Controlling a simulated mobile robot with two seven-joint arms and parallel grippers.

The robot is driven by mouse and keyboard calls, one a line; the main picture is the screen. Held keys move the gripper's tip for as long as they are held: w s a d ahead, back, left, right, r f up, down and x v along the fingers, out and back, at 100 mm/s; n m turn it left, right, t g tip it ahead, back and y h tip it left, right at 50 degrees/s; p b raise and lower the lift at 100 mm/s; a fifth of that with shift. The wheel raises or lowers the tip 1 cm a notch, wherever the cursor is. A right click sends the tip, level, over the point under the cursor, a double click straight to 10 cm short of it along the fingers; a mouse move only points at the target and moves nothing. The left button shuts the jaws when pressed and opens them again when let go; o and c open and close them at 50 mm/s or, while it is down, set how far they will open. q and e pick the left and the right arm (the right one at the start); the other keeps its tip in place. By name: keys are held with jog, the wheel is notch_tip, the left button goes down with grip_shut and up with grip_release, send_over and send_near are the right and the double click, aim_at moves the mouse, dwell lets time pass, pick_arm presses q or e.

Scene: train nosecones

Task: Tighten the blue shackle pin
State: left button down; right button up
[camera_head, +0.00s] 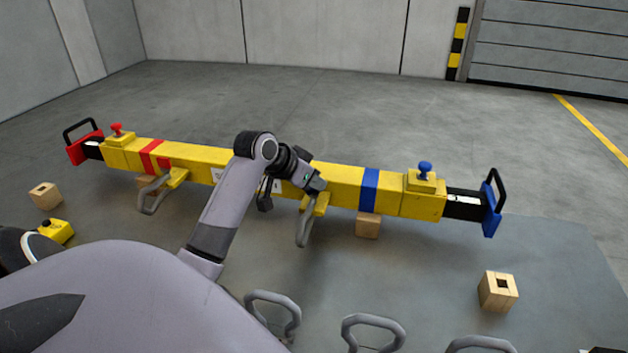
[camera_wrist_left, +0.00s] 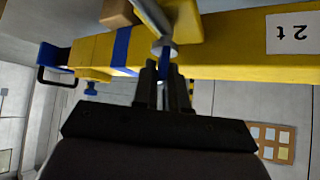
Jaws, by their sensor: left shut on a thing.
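My left gripper (camera_head: 317,187) is at the near side of the yellow spreader beam (camera_head: 340,182), at the grey shackle (camera_head: 304,228) hanging from the blue-marked half. In the left wrist view, my left gripper (camera_wrist_left: 166,72) is shut on the blue shackle pin (camera_wrist_left: 165,71); only a small blue part shows between the fingers. The grey shackle bow (camera_wrist_left: 152,18) passes just beyond the fingertips, beside a yellow lug (camera_wrist_left: 183,25). The pin is hidden in the head view, and its thread cannot be seen. My right gripper is not in view.
A second shackle (camera_head: 152,197) hangs on the red-marked half. Blue (camera_head: 425,168) and red (camera_head: 117,129) knobs top the beam ends. Wooden blocks (camera_head: 498,291) stand around, and several grey handles (camera_head: 373,328) lie in front. The floor behind is clear.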

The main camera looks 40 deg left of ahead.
pick_arm(q)
jog(key=m+g+h, duration=0.1)
jog(key=m+h, duration=0.3)
jog(key=m, duration=0.1)
jog(key=shift+a+f, duration=0.1)
jog(key=shift+a, duration=0.05)
jog(key=m+g+h+b, duration=0.1)
jog(key=m, duration=0.2)
jog(key=shift+g+h, duration=0.3)
jog(key=shift+m+g+h+b, duration=0.7)
jog(key=shift+m+g, duration=0.2)
jog(key=shift+m, duration=0.6)
jog(key=c, duration=1.2)
grip_release()
jog(key=shift+s, duration=0.1)
jog(key=shift+c, duration=0.2)
jog(key=b+v, duration=0.1)
jog(key=v, duration=0.6)
